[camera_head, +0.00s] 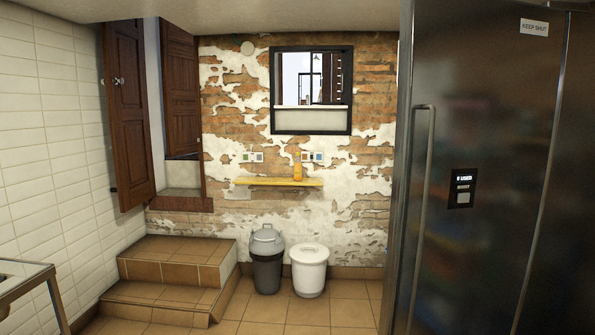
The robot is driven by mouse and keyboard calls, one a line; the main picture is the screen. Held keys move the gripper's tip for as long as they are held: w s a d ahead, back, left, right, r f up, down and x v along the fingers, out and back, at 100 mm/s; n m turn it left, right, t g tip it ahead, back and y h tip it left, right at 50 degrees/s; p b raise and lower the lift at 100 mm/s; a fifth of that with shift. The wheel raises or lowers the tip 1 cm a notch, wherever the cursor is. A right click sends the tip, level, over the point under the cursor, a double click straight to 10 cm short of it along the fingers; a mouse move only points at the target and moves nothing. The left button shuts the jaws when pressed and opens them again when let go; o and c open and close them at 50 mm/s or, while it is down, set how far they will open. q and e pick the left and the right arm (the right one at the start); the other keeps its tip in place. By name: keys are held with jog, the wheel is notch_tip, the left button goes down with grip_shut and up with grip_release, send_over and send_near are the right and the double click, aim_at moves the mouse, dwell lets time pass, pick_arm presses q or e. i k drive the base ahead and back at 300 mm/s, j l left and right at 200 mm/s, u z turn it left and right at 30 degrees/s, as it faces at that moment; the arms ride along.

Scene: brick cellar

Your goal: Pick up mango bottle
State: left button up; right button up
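A small upright orange-yellow object (298,171), which may be the mango bottle, stands on a yellow wall shelf (262,182) below the window. It is too small and far off to read any label. It stands right of the shelf's middle. Neither of my grippers is in view.
A grey bin (267,262) and a white lidded bucket (310,272) stand on the floor below the shelf. Tiled steps (170,275) are at left. A large dark metal fridge (480,180) fills the right side. A metal table corner (30,275) shows at lower left. Tiled floor (300,315) is clear in front.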

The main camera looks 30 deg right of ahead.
aim_at(298, 162)
jog(key=i+l+z, duration=0.25)
jog(key=i+z, duration=0.2)
jog(key=i, duration=0.3)
jog(key=i+z, duration=0.3)
jog(key=i, duration=1.95)
jog(key=i+j+z, duration=0.15)
jog(key=i+z, duration=0.3)
jog(key=i, duration=0.15)
jog(key=i+j+z, duration=0.95)
jog(key=i, duration=0.05)
